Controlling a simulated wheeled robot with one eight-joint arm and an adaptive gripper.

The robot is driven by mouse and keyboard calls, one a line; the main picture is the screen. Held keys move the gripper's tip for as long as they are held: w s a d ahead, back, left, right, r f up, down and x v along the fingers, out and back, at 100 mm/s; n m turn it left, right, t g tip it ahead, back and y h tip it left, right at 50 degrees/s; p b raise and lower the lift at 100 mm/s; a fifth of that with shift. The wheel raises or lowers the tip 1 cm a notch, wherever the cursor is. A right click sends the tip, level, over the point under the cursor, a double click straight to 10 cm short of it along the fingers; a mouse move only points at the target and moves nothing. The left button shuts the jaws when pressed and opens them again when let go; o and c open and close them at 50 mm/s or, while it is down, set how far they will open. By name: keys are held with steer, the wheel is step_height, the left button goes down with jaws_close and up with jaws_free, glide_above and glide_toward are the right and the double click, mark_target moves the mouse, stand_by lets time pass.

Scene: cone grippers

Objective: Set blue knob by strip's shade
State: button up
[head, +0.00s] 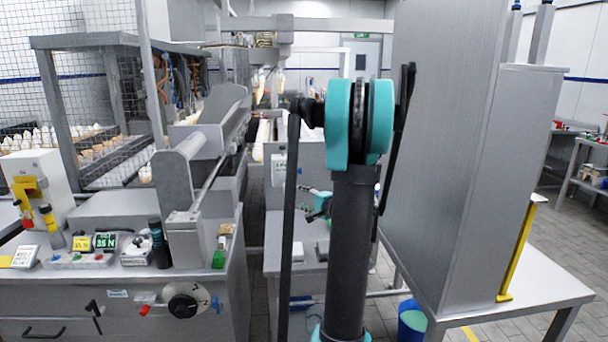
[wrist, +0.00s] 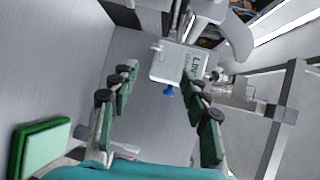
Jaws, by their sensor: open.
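A blue knob (wrist: 169,91) sticks out below a white box (wrist: 178,64) with green lettering in the wrist view. My gripper (wrist: 158,76) is open and empty, its green-padded fingers spread left and right of the knob in the picture. The knob looks beyond the fingertips and apart from them. In the head view the white box (head: 278,170) shows left of my arm, and my gripper (head: 318,206) is a small teal and dark shape right of it.
A bench at the left carries a display (head: 105,241) and a black dial (head: 187,300) with a blue tip (head: 216,304). A tall metal cabinet (head: 470,170) stands right of my arm. A blue bucket (head: 411,322) is on the floor. A green block (wrist: 40,148) shows at lower left.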

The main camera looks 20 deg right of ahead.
mark_target(299, 171)
steer(key=w+d+r+m+t+h, duration=0.2)
steer(key=d+m, duration=0.2)
steer(key=d, duration=0.5)
steer(key=w+a, duration=0.2)
steer(key=w, duration=1.5)
jaws_close()
